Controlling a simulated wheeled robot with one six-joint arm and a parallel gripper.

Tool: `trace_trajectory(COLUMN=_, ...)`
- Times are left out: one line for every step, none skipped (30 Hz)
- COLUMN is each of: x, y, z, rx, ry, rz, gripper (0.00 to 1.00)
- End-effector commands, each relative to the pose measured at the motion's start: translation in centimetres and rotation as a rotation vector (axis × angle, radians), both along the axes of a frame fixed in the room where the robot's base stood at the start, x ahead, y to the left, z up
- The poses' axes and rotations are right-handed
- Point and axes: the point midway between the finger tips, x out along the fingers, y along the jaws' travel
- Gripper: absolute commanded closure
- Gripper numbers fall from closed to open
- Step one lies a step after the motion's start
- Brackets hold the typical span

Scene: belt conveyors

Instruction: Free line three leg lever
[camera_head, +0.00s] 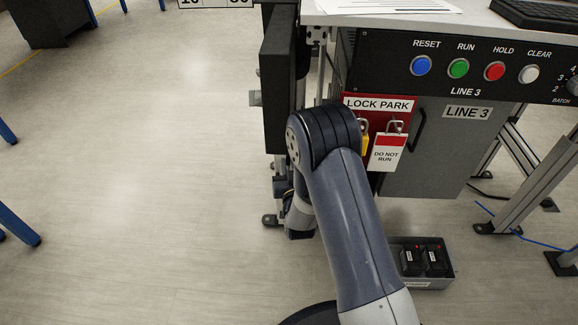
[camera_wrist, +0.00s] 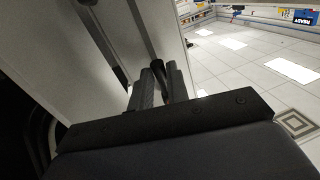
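The line 3 station shows in the head view, with a "LINE 3" plate (camera_head: 467,112) on its grey cabinet (camera_head: 440,150). My arm passes in front of the station's left leg and hides much of it. My gripper is hidden there behind my arm. In the wrist view my gripper's two dark fingers (camera_wrist: 162,85) stand close together beside a pale upright panel or leg (camera_wrist: 95,50). A thin dark piece shows between the fingers; I cannot tell if it is the lever or if it is gripped. No lever can be made out clearly in the head view.
A red "LOCK PARK" board (camera_head: 379,104) holds padlocks and a "DO NOT RUN" tag (camera_head: 387,153). Coloured buttons (camera_head: 458,69) line the panel above. A grey bin (camera_head: 428,283) with black items stands on the floor at the lower right.

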Motion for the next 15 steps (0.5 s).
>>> trace_trajectory(x=-0.01, y=0.0, z=-0.01, rx=0.0, ry=0.0, rz=0.0, gripper=0.88)
trace_trajectory(x=-0.01, y=0.0, z=-0.02, rx=0.0, ry=0.0, rz=0.0, gripper=0.91)
trace_trajectory(x=-0.02, y=0.0, z=-0.02, rx=0.0, ry=0.0, rz=0.0, gripper=0.94)
trace_trajectory(x=-0.02, y=0.0, z=-0.02, rx=0.0, ry=0.0, rz=0.0, gripper=0.96)
trace_trajectory(x=-0.02, y=0.0, z=-0.02, rx=0.0, ry=0.0, rz=0.0, gripper=0.99)
trace_trajectory(x=-0.02, y=0.0, z=-0.02, rx=0.0, ry=0.0, rz=0.0, gripper=1.0)
trace_trajectory(x=-0.02, y=0.0, z=-0.03, rx=0.0, ry=0.0, rz=0.0, gripper=1.0)
trace_trajectory(x=-0.02, y=0.0, z=-0.03, rx=0.0, ry=0.0, rz=0.0, gripper=1.0)
trace_trajectory(x=-0.02, y=0.0, z=-0.03, rx=0.0, ry=0.0, rz=0.0, gripper=1.0)
trace_trajectory(x=-0.02, y=0.0, z=-0.03, rx=0.0, ry=0.001, rz=0.0, gripper=1.0)
trace_trajectory(x=-0.02, y=0.0, z=-0.03, rx=-0.001, ry=0.001, rz=0.0, gripper=1.0)
trace_trajectory(x=-0.03, y=-0.01, z=-0.03, rx=-0.002, ry=0.001, rz=0.0, gripper=1.0)
trace_trajectory(x=-0.03, y=-0.03, z=-0.02, rx=-0.004, ry=0.0, rz=0.0, gripper=1.0)
trace_trajectory(x=-0.03, y=-0.04, z=-0.02, rx=-0.007, ry=0.001, rz=0.0, gripper=1.0)
trace_trajectory(x=-0.03, y=-0.07, z=-0.02, rx=-0.013, ry=0.001, rz=0.0, gripper=1.0)
